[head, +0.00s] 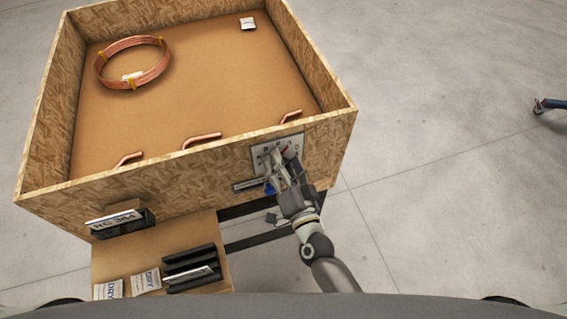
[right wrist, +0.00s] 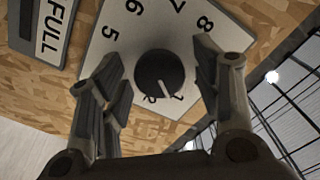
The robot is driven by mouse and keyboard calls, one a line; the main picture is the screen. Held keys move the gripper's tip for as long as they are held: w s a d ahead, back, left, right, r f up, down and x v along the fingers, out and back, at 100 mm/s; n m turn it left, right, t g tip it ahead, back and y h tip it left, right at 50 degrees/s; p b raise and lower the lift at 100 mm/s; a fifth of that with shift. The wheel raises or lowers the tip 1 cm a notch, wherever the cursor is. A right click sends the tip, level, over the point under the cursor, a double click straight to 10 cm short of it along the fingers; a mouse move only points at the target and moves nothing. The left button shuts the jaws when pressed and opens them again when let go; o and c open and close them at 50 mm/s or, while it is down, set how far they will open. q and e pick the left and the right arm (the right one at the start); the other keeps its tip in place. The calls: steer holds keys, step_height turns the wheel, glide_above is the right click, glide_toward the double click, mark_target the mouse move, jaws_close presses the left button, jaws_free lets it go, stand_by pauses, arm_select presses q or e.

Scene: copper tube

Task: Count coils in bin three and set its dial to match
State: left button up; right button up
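An open-topped wooden bin (head: 130,190) holds one visible copper coil (head: 100,66) with yellow ties and a white tag, at its far left. The white dial plate (head: 291,142) is on the bin's front wall, at the right. In the right wrist view the plate (right wrist: 128,22) shows 5, 7 and 8 around a black knob (right wrist: 158,68). The knob's white mark points down and slightly right, towards a digit that looks like 1. My right gripper (head: 278,166) is at the plate. Its open fingers (right wrist: 160,62) stand on either side of the knob, apart from it. My left gripper is out of view.
Several short bent copper pieces (head: 202,140) lie inside along the front wall. A white packet (head: 247,24) lies at the back. A FULL sign (right wrist: 56,27) is beside the plate. Below the bin, a shelf (head: 215,232) holds a black rack (head: 190,262) and DRY packets (head: 146,281).

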steer(key=shift+s, duration=0.1)
steer(key=v, duration=1.2)
